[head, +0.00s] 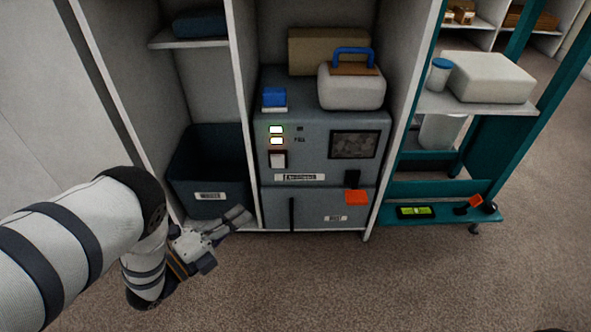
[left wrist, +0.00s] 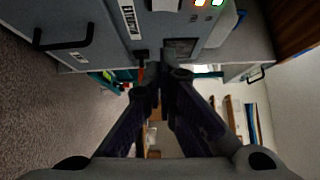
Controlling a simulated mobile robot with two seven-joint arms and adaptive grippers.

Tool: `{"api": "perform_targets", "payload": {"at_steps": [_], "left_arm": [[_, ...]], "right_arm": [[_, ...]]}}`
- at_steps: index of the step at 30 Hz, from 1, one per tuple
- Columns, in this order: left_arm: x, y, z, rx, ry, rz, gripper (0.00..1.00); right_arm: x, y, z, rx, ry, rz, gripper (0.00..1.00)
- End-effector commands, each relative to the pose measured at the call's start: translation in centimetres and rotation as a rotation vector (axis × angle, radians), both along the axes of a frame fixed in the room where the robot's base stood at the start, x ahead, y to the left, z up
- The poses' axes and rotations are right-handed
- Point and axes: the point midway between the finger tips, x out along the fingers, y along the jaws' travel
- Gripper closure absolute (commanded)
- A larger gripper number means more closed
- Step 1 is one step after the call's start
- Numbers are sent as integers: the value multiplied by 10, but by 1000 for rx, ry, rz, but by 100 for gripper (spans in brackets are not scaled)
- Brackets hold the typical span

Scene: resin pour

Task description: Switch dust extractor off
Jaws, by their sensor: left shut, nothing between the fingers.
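The dust extractor (head: 310,160) is a grey cabinet unit standing in the middle bay. Its front has two lit indicators (head: 276,135), a pale rocker switch (head: 278,159) below them and a dark window at the right. In the left wrist view the extractor (left wrist: 105,25) fills the top, with the switch (left wrist: 165,5) cut by the upper edge. My left gripper (head: 242,216) is shut and empty, low in front of the bin and left of the extractor's lower drawer, below the switch. The shut fingers also show in the left wrist view (left wrist: 161,75). My right gripper is out of view.
A dark bin (head: 207,175) stands in the left bay, beside an upright divider (head: 243,100). An orange tag (head: 357,197) is on the extractor's lower front. A teal cart (head: 440,188) stands at the right. The carpet in front is clear.

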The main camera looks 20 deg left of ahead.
Motion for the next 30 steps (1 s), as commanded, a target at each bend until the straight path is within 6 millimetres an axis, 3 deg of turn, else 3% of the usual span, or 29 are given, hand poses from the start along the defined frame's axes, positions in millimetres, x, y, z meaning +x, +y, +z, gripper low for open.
{"api": "perform_targets", "payload": {"at_steps": [14, 29, 30], "left_arm": [[9, -4, 4, 22, -64, -22, 100], [95, -53, 9, 21, -60, -22, 100], [103, -48, 9, 22, -62, -19, 100]], "right_arm": [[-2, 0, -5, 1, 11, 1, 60], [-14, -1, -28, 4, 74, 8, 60], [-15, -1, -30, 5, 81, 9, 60]]}}
